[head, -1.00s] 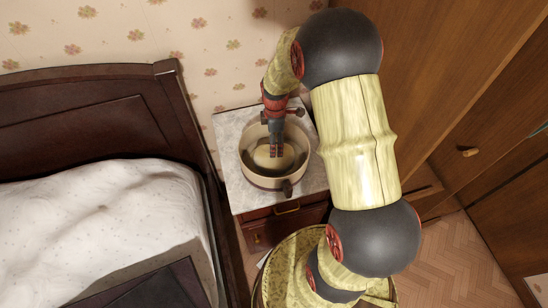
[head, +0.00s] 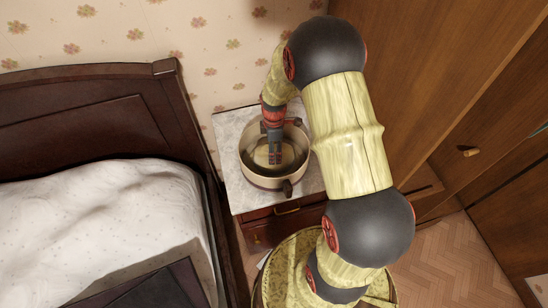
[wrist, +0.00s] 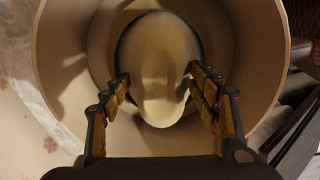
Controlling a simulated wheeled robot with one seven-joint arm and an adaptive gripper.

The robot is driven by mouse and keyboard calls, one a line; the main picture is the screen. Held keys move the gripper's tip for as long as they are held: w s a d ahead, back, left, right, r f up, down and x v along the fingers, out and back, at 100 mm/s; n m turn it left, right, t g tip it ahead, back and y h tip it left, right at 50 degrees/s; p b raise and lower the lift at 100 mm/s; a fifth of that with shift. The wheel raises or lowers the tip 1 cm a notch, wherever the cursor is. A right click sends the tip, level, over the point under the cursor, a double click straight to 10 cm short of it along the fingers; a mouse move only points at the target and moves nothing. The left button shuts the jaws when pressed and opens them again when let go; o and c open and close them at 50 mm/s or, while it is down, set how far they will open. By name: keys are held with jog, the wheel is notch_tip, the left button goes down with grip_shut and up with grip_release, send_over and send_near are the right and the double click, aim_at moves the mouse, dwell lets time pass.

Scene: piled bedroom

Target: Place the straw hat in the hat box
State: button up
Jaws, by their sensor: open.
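The round cream hat box (head: 262,180) stands open on the bedside cabinet in the head view. Its inner wall (wrist: 62,55) surrounds the view from the wrist. A pale, rounded thing that looks like the straw hat (wrist: 158,45) lies inside the box. It also shows in the head view (head: 261,156), partly hidden by my gripper (head: 275,158). My gripper reaches down into the box from above. In the wrist view its open fingers (wrist: 160,92) are apart on either side of the pale shape. I cannot tell whether they touch it.
The box stands on a pale-topped bedside cabinet (head: 232,126), beside the wallpapered wall. A bed (head: 110,215) with a dark headboard is at the left. Wooden wardrobe doors (head: 425,75) stand close to my arm on the right. Bare parquet (head: 455,260) shows at lower right.

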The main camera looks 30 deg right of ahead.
jog(key=shift+f, duration=0.1)
jog(key=shift+c, duration=0.2)
jog(key=shift+s, duration=0.1)
jog(key=c, duration=1.5)
jog(key=shift+f, duration=0.1)
grip_shut()
